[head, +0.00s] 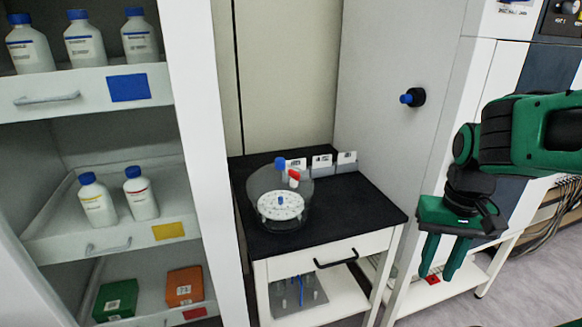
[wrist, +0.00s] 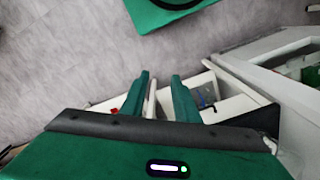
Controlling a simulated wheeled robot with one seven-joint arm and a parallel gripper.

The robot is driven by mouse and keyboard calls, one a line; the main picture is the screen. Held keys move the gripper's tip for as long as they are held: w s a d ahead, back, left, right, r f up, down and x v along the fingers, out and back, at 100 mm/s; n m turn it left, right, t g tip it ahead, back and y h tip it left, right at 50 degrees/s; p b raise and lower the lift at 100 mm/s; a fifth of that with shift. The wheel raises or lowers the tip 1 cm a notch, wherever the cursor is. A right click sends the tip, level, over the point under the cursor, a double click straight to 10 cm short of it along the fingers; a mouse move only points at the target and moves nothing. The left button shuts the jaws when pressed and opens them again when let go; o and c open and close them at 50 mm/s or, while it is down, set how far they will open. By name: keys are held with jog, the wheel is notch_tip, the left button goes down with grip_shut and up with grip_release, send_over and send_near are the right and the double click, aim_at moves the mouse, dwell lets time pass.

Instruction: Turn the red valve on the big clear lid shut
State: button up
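The big clear lid (head: 262,190) is part of a clear round chamber on the black top of a small white cart. The red valve (head: 294,175) is on its upper right side, beside a blue cap (head: 280,163). A white perforated disc (head: 281,206) shows at the chamber's front. My gripper (head: 436,274) hangs fingers down at the right, well away from the lid and in front of the white cabinet. Its fingers are apart with nothing between them. In the wrist view my two green fingers (wrist: 160,97) also stand apart; I cannot make out the valve there.
White cards (head: 321,162) stand at the back of the cart top (head: 345,205); its right side is clear. A blue knob (head: 407,98) sticks out from the panel behind. Shelves with bottles (head: 97,200) and boxes stand at the left.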

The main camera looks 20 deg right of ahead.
jog(key=shift+d, duration=0.1)
jog(key=n+t+y, duration=0.1)
jog(key=n+t, duration=0.3)
jog(key=n, duration=0.7)
send_near(294, 172)
jog(key=x, duration=0.8)
jog(key=shift+f, duration=0.2)
jog(key=shift+d, duration=0.1)
grip_shut()
